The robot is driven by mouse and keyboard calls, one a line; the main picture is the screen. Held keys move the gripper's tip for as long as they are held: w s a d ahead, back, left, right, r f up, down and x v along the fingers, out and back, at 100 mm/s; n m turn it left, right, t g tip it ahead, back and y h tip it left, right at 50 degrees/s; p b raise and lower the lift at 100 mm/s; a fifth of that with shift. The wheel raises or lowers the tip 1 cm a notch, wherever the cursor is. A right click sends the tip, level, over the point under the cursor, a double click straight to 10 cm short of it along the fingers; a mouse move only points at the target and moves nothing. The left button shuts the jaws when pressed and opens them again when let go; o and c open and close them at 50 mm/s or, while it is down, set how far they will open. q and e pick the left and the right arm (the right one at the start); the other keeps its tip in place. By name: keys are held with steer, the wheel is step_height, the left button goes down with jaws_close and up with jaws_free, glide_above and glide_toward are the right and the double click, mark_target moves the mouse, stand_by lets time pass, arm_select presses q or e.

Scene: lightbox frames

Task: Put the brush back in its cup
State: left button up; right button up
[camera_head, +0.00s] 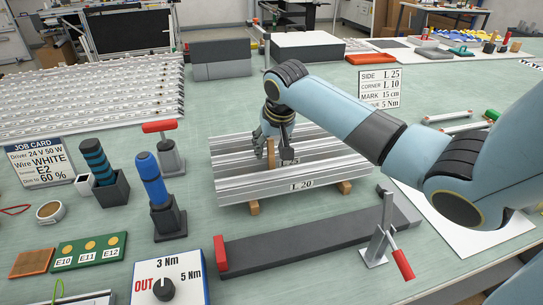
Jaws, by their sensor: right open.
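My right gripper (278,152) reaches in from the right, points down and is open over the silver profile frame (235,187) labelled L 20. An upright tan piece (271,153) shows at its fingers; it may be the brush, but I cannot tell, nor whether the fingers touch it. A small white cup-like holder (85,186) with a dark opening stands at the left, beside a dark square holder (111,192) with a teal-banded black handle in it. I cannot tell which is the brush's cup. My left gripper is not in view.
A blue-handled tool (152,180) stands in a dark holder left of the frame. A dark bar (310,235) with a red end and a red-handled clamp (388,240) lie in front. A torque box (170,283) stands at the front. Green mat is clear between frame and bar.

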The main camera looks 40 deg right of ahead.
steer(key=shift+c, duration=0.2)
jaws_close()
